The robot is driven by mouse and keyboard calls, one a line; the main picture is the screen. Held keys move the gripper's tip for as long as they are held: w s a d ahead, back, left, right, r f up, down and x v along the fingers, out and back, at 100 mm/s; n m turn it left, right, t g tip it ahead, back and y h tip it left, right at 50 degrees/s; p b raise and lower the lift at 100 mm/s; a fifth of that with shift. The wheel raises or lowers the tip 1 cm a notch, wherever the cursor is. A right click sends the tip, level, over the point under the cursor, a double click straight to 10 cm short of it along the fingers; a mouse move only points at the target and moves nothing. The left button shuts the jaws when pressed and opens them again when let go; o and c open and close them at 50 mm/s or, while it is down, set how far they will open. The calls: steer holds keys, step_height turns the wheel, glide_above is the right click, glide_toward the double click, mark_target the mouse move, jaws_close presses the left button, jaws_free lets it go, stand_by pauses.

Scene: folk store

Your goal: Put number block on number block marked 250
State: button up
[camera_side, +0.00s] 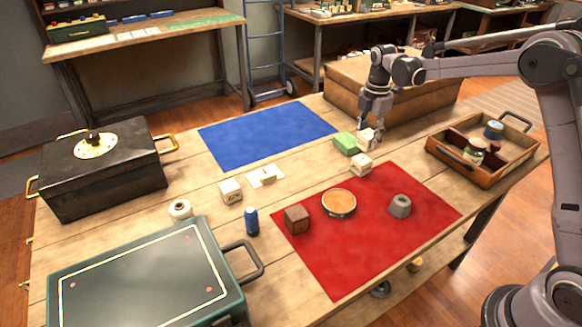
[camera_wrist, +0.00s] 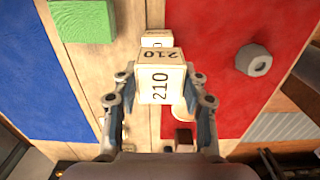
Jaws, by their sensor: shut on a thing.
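My gripper (camera_side: 374,112) is shut on a cream number block (camera_wrist: 161,82) marked 210, which also shows in the side view (camera_side: 366,139). The held block is upright between the fingers, next to the green block. A second cream block (camera_side: 360,164) sits on the table by the red mat's far edge, in front of the held block. It is partly hidden behind the held block in the wrist view (camera_wrist: 156,39). A third cream block (camera_side: 230,191) stands farther left on the table. The markings on these two are too small or hidden to read, so I cannot tell which is 250.
A green block (camera_side: 345,143) lies close to the held block. A red mat (camera_side: 335,264) holds a round wooden disc (camera_side: 339,203), a brown cube (camera_side: 297,220) and a grey nut (camera_side: 400,206). A wooden tray (camera_side: 510,165) is right; a large box (camera_side: 345,95) stands behind.

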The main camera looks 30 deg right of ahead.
mark_target(364, 148)
steer(key=shift+w+a+f, duration=0.15)
steer(key=shift+a+f, duration=0.05)
steer(key=shift+f, duration=2)
steer(key=shift+f, duration=0.1)
steer(key=o, duration=1.1)
steer(key=shift+o, duration=0.2)
